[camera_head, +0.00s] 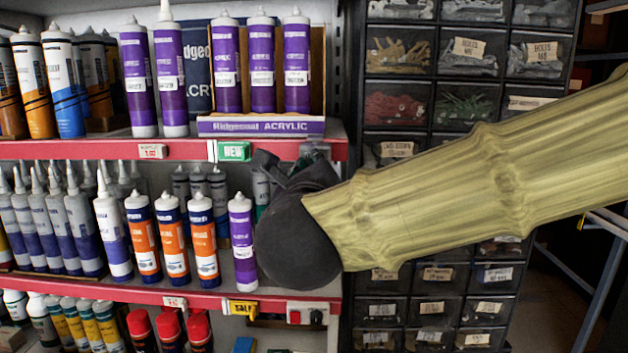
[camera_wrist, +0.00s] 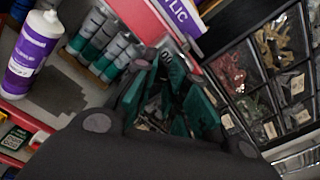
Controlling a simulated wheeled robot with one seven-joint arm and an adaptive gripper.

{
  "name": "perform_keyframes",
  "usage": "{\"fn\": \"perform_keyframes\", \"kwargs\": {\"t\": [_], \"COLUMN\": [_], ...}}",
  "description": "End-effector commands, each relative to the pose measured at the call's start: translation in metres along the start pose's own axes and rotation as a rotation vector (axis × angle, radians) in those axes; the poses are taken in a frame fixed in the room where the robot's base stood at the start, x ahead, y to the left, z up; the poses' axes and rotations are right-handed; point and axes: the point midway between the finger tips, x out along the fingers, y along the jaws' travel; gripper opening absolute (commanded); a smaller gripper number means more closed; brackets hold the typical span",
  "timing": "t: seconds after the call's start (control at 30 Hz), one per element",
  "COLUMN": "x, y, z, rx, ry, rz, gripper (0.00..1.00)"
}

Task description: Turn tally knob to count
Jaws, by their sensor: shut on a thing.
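My gripper (camera_head: 300,168) is a black hand at the end of my tan-sleeved arm, at the right end of the red-edged shelves. In the wrist view its fingers (camera_wrist: 172,78) are close together by the shelf edge, around a small dark part. I take this part to be the tally knob, but its shape and setting are mostly hidden by the fingers. White marks like digits show on a dark face (camera_wrist: 168,64) at the fingertips. In the head view a dark grey-green piece (camera_head: 316,151) shows just behind the gripper.
A purple-and-white tube (camera_head: 243,240) stands close left of my gripper and also shows in the wrist view (camera_wrist: 33,52). Small-parts drawers (camera_head: 464,57) stand to the right. A grey box with a red button (camera_head: 307,313) sits on the lower shelf edge, below my gripper.

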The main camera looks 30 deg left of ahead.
Motion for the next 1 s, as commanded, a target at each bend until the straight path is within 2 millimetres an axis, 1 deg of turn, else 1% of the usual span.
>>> {"fn": "perform_keyframes", "kwargs": {"t": [0.7, 1.0], "x": [0.0, 0.0], "y": [0.0005, 0.0006], "z": [0.0014, 0.0015], "rx": [-0.675, -0.888], "ry": [-0.002, -0.002], "rz": [-0.004, -0.003], "gripper": [0.0, 0.0]}}
